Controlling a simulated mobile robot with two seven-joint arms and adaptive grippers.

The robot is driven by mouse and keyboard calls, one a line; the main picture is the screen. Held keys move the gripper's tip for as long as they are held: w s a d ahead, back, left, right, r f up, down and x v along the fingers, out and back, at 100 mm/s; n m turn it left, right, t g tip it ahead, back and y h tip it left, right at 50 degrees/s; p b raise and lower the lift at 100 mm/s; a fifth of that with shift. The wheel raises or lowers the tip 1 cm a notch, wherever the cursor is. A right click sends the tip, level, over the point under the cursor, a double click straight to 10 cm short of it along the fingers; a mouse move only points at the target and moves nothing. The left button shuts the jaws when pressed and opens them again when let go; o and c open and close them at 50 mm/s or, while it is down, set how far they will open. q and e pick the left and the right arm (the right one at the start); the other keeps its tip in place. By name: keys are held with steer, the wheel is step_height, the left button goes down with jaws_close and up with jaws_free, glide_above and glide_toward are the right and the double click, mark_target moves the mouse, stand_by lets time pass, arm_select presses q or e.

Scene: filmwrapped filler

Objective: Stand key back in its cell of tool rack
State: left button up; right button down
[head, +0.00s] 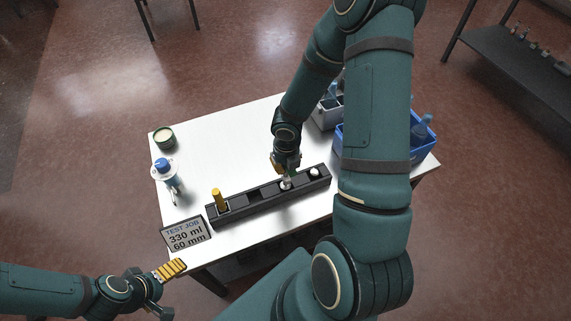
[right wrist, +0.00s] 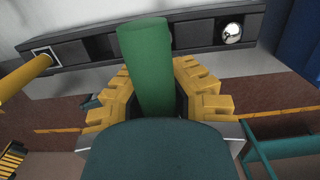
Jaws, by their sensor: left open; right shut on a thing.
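The tool rack (head: 240,202) is a long dark block with a row of cells on the white table; it also crosses the top of the right wrist view (right wrist: 190,35). My right gripper (head: 284,166) is over the right half of the rack. In the right wrist view its yellow fingers (right wrist: 160,95) are shut on a green cylinder (right wrist: 146,60), which I take as the key. A small pale piece shows below that gripper at the rack; whether the key is inside a cell is hidden. My left gripper (head: 172,270) is open and empty, off the table's near left corner.
A yellow rod (head: 217,199) stands in the rack's left cell, and a silver ball (head: 314,172) is at its right end. A label sign (head: 186,235), blue-capped bottle (head: 165,175) and green jar (head: 165,138) are left; a blue crate (head: 346,145) is right.

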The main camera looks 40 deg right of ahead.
steer(key=shift+f+b, duration=0.5)
steer(key=shift+f, duration=0.2)
steer(key=c, duration=1.1)
jaws_free()
steer(key=shift+o, duration=0.2)
steer(key=r, duration=1.2)
steer(key=shift+s+a, duration=0.15)
steer(key=shift+s, duration=0.2)
